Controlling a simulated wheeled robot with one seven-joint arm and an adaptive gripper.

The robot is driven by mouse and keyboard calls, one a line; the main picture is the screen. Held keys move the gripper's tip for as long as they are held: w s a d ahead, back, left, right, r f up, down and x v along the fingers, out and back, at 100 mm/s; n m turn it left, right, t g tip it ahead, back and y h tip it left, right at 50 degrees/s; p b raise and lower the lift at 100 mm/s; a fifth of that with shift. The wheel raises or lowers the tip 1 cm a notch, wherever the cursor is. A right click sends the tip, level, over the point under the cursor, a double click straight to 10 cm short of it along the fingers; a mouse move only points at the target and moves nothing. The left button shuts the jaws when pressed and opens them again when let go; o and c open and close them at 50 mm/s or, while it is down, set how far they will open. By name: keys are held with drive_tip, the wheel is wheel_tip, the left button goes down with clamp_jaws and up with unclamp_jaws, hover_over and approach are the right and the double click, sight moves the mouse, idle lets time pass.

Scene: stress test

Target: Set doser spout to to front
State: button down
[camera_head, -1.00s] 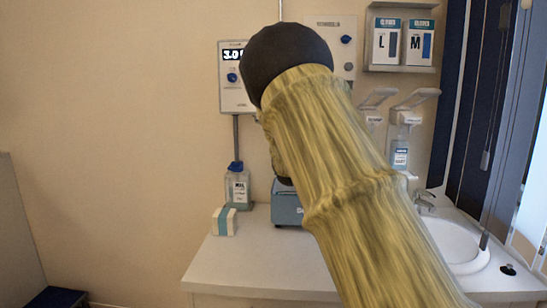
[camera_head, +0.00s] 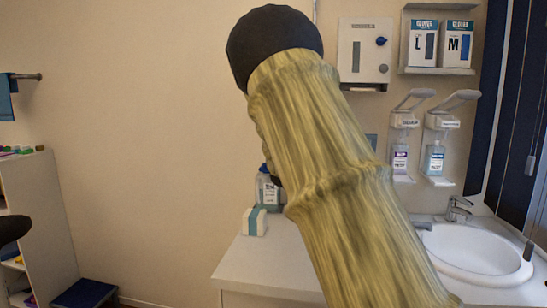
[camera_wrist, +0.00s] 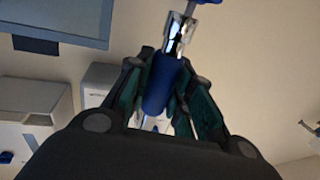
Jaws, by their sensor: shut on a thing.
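In the wrist view, my gripper (camera_wrist: 165,70) has its dark green-lined fingers closed around a blue cylindrical piece (camera_wrist: 158,92). A shiny chrome neck (camera_wrist: 177,32) joins it at the top, with another blue part beyond. I cannot tell for sure that this is the doser spout, or which way it points. In the head view, my yellowish arm covers the middle of the picture and hides the gripper. A clear bottle (camera_head: 268,190) is partly hidden behind the arm.
A small white-and-teal box (camera_head: 254,222) stands on the white counter (camera_head: 262,268). A sink (camera_head: 478,250), two wall dispensers (camera_head: 400,150) (camera_head: 437,158) and glove boxes (camera_head: 438,43) are at right. A shelf unit (camera_head: 45,215) is at left. The wall between is bare.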

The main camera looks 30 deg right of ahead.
drive_tip(key=shift+a, duration=0.1)
drive_tip(key=c, duration=1.2)
unclamp_jaws()
drive_tip(key=shift+w, duration=0.1)
drive_tip(key=shift+c, duration=0.2)
drive_tip(key=v, duration=1.2)
drive_tip(key=shift+f, duration=0.15)
